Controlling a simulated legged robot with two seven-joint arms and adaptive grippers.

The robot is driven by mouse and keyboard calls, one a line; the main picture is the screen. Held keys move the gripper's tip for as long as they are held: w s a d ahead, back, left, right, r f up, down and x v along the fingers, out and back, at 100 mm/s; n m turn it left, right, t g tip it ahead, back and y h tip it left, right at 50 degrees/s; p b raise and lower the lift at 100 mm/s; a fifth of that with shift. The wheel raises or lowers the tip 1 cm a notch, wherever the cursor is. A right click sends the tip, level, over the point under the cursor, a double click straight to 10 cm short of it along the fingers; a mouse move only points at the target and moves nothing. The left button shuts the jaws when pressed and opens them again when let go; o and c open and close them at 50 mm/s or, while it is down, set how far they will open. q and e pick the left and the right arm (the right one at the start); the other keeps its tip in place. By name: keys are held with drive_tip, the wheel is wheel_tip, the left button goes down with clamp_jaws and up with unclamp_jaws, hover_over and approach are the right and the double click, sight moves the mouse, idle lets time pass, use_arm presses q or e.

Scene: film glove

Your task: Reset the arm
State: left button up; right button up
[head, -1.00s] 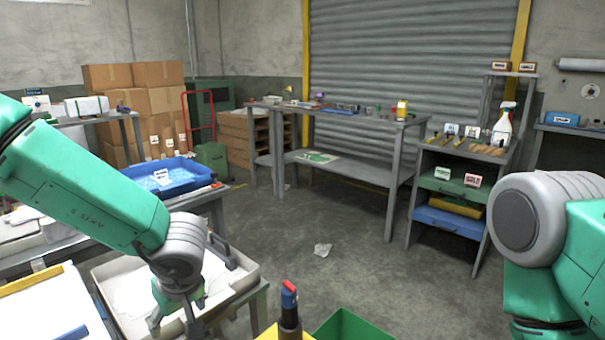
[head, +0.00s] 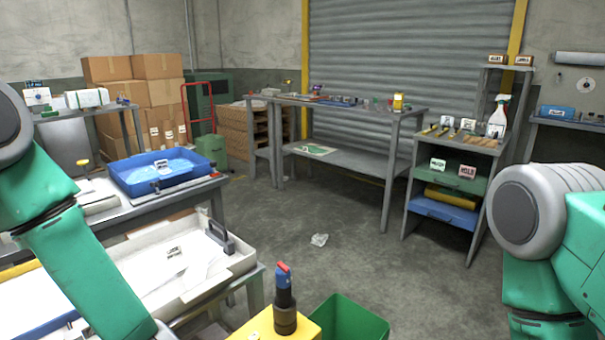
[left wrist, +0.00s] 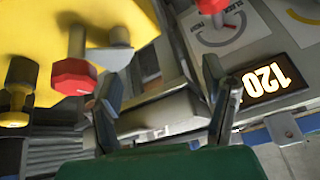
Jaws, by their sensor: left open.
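My left arm (head: 78,250) comes in from the left in the head view and runs down past the bottom edge, so its gripper is out of that view. In the left wrist view my left gripper (left wrist: 162,108) is open, its two fingers spread with nothing between them. A yellow body with a red knob (left wrist: 74,76) lies beyond the fingers at the upper left. A lit display reading 120 (left wrist: 265,80) is at the right. My right arm (head: 545,225) is folded at the right of the head view; its gripper is not visible.
A white tray (head: 245,262) stands at the lower left, with a blue tray (head: 205,178) on the table behind. A dark bottle-like item (head: 284,290) stands on a yellow block beside a green bin (head: 350,325). The middle floor (head: 340,210) is mostly clear, with one crumpled scrap (head: 319,240).

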use_arm(q)
drive_tip(key=s+f+m+g+h, duration=0.2)
drive_tip(key=s+f+m, duration=0.1)
drive_tip(key=s, duration=0.9)
drive_tip(key=s+a+f+m+g+h, duration=0.1)
drive_tip(key=s+f, duration=0.5)
drive_tip(key=s, duration=0.6)
drive_tip(key=shift+f+m+g+h, duration=0.15)
drive_tip(key=shift+m+g+h, duration=0.3)
drive_tip(key=shift+m, duration=0.55)
idle(0.9)
